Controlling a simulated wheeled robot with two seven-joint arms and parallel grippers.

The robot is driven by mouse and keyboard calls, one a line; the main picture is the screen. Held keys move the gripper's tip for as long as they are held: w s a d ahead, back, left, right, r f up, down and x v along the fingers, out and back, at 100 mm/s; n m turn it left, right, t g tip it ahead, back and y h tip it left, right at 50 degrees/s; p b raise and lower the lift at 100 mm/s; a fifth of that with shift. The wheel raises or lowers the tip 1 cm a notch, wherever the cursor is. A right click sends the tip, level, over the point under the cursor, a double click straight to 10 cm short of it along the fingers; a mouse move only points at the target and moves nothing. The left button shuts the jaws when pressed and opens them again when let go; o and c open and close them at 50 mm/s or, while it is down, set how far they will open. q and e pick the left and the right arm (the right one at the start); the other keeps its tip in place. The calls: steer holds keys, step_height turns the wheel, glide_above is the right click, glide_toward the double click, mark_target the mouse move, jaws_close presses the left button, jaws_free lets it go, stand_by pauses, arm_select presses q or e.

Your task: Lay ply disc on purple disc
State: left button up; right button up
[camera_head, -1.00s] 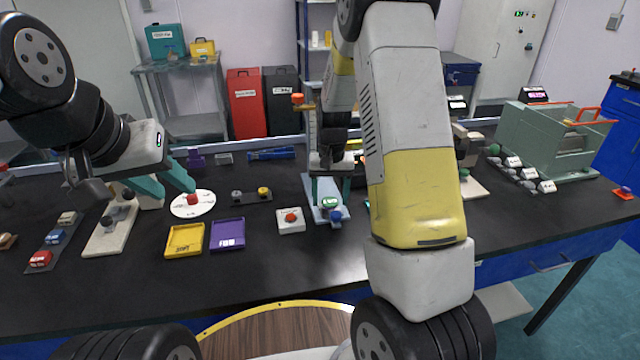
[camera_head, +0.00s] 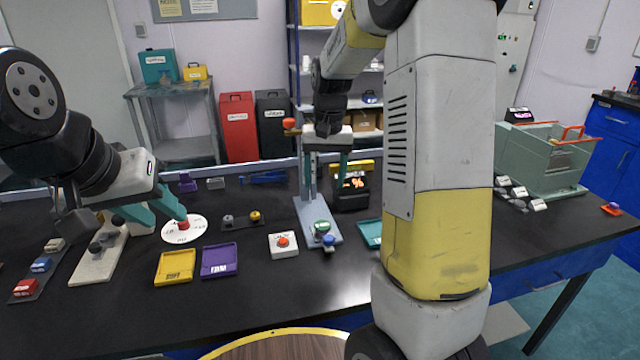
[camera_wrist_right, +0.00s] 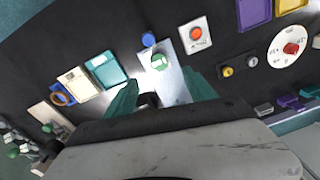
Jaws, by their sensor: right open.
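I see no disc that I can clearly name as the ply disc or the purple disc. A small green disc with a white label (camera_head: 321,227) lies on the base plate of a grey-blue stand (camera_head: 305,208); it also shows in the right wrist view (camera_wrist_right: 160,60). A blue knob (camera_head: 328,240) is at the plate's front end. My right gripper (camera_head: 327,186) is open and empty above the stand, its fingers apart in the right wrist view (camera_wrist_right: 161,76).
A yellow tray (camera_head: 175,267) and a purple tray (camera_head: 220,261) lie left of a white box with a red button (camera_head: 283,244). A black device with an orange display (camera_head: 352,190) stands behind the stand. A green machine (camera_head: 540,165) is at right. The front table strip is clear.

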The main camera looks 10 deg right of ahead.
steer(key=s+a+r+n+t+y, duration=0.1)
steer(key=s+r+t, duration=0.2)
steer(key=s, duration=0.8)
steer(key=s+a+r+n+t, duration=0.1)
steer(key=s+r+t, duration=0.1)
steer(key=s+r, duration=0.5)
steer(key=s, duration=0.4)
steer(key=shift+s+r+t+y, duration=0.15)
steer(key=shift+s+t+y, duration=0.1)
steer(key=shift+t+y, duration=0.15)
